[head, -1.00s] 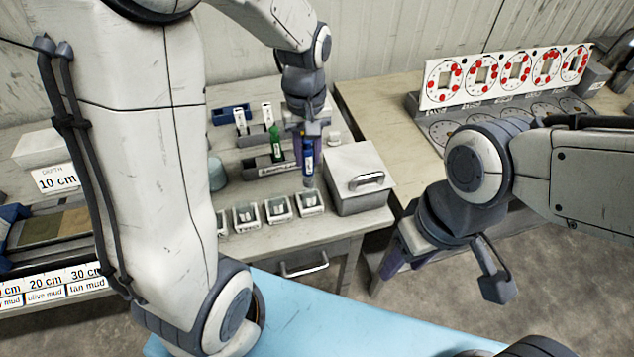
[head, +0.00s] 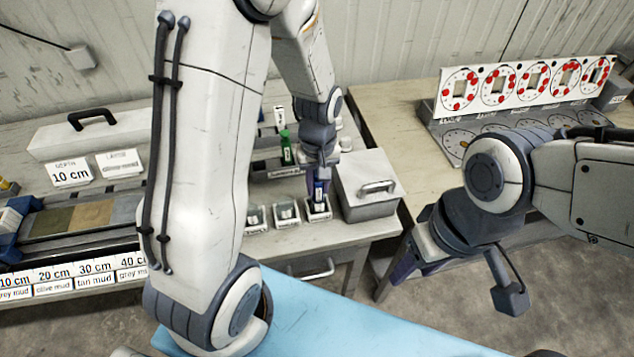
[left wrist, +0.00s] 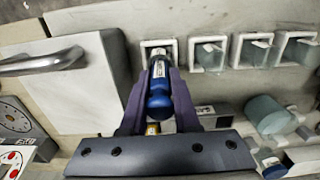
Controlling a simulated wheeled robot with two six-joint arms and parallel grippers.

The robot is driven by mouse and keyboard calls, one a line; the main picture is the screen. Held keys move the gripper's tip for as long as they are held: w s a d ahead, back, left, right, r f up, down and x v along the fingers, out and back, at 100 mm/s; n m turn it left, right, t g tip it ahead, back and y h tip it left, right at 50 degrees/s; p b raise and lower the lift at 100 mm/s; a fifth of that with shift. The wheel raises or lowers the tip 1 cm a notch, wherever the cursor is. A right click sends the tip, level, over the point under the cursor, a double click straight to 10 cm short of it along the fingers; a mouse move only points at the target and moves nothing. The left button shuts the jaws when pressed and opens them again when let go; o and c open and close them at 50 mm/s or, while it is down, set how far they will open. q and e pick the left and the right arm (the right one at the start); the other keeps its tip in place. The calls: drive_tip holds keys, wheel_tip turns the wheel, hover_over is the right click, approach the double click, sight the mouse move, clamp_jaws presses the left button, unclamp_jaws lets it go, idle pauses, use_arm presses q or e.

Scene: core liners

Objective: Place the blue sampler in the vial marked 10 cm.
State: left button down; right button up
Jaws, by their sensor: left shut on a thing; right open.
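The blue sampler (head: 320,192) is upright in my left gripper (head: 320,178), over the rightmost small vial holder (head: 318,211) in the head view. In the left wrist view the sampler (left wrist: 158,88) sits between the two purple fingers, its far end at the square white holder (left wrist: 146,46). I cannot tell whether the tip is inside the vial. The vial labels are too small to read. My right gripper (head: 412,266) is open and empty, off to the right.
Other vials (head: 287,212) stand in a row to the left. A grey lidded box (head: 368,188) is close on the right. A green sampler (head: 286,150) stands in a rack behind. The core tray (head: 75,218) with depth labels is at the left.

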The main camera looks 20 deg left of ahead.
use_arm(q)
drive_tip(key=shift+f, duration=0.15)
drive_tip(key=c, duration=0.6)
unclamp_jaws()
drive_tip(key=shift+c, duration=0.2)
wheel_tip(320, 180, up, 12)
drive_tip(key=shift+f, duration=0.1)
drive_tip(key=s+d+m, duration=0.6)
drive_tip(key=s+m, duration=0.1)
drive_tip(key=s, duration=0.2)
drive_tip(key=s+d+r+m+h, duration=0.1)
drive_tip(key=s+d+m, duration=0.5)
drive_tip(key=s, duration=0.3)
drive_tip(key=shift+m, duration=0.6)
drive_tip(key=shift+s+d+r, duration=0.1)
drive_tip(key=shift+r, duration=0.05)
